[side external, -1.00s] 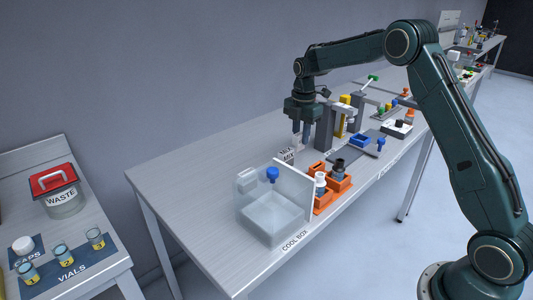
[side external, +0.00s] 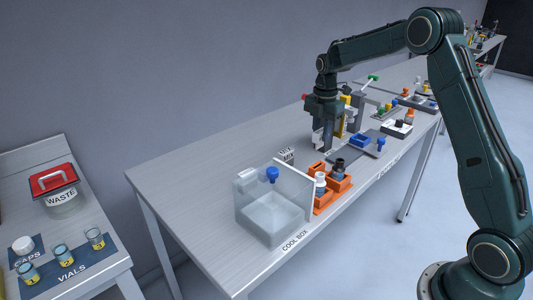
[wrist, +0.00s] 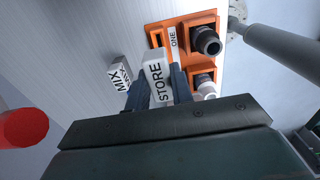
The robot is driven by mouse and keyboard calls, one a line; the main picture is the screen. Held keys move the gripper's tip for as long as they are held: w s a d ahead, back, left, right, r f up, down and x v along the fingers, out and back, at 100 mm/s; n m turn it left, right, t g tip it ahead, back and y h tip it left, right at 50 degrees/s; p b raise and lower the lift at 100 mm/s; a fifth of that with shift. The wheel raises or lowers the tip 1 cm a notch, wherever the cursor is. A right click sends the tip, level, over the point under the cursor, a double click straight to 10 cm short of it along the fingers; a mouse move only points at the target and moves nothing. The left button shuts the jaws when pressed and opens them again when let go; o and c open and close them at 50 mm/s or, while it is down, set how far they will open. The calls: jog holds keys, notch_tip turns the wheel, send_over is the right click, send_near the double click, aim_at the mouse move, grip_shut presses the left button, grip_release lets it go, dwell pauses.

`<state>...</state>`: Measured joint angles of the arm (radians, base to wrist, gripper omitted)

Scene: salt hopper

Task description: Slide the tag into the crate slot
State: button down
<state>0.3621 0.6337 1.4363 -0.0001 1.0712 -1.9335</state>
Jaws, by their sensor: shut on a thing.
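The white tag marked STORE (wrist: 157,75) is between the two dark fingers of my gripper (wrist: 158,88) in the wrist view. The gripper is shut on it. In the side view my gripper (side external: 322,145) is low over the bench, behind the orange crate, and the tag is hard to make out there. The orange crate (side external: 325,208) stands right of the cool box and holds a black-capped and a white-capped vial. In the wrist view the crate (wrist: 205,18) is just beyond the tag, with a white ONE label (wrist: 173,38).
A MIX block (side external: 287,155) stands on the bench, left of my gripper. The clear cool box (side external: 270,215) is at the front left. The bench's left part is bare.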

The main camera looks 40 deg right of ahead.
aim_at(319, 146)
jog(key=shift+f, duration=2.65)
jog(key=shift+f, duration=1.85)
dwell(0.7)
jog(key=c, duration=0.7)
grip_release()
jog(key=shift+o, duration=0.2)
jog(key=shift+r, duration=0.15)
jog(key=shift+r, duration=2.85)
